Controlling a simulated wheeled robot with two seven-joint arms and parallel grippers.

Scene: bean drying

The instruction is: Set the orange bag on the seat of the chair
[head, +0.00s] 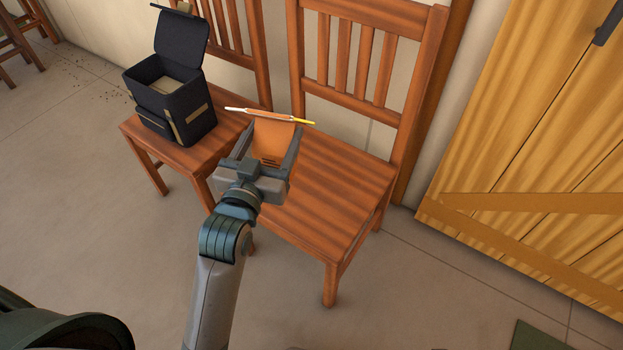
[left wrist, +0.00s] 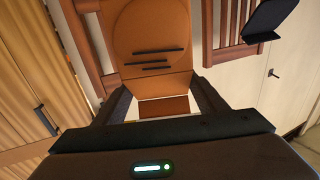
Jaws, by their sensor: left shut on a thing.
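The orange bag (head: 273,138) is between the fingers of my left gripper (head: 268,152), which is shut on it. A thin strip with white and yellow ends lies along the bag's top edge. In the left wrist view the bag (left wrist: 150,38) fills the space beyond the gripper (left wrist: 163,100) and shows several dark lines on its face. The wooden chair (head: 335,190) on the right has its seat below and behind the gripper. The bag overlaps the seat's left part in the picture; I cannot tell whether it touches. My right gripper is not in view.
A second wooden chair (head: 190,158) stands to the left, with a dark open-lidded bag (head: 178,105) on its seat. The right chair's seat is otherwise bare. A wooden door (head: 545,130) is at the right. Dark specks lie on the floor at upper left.

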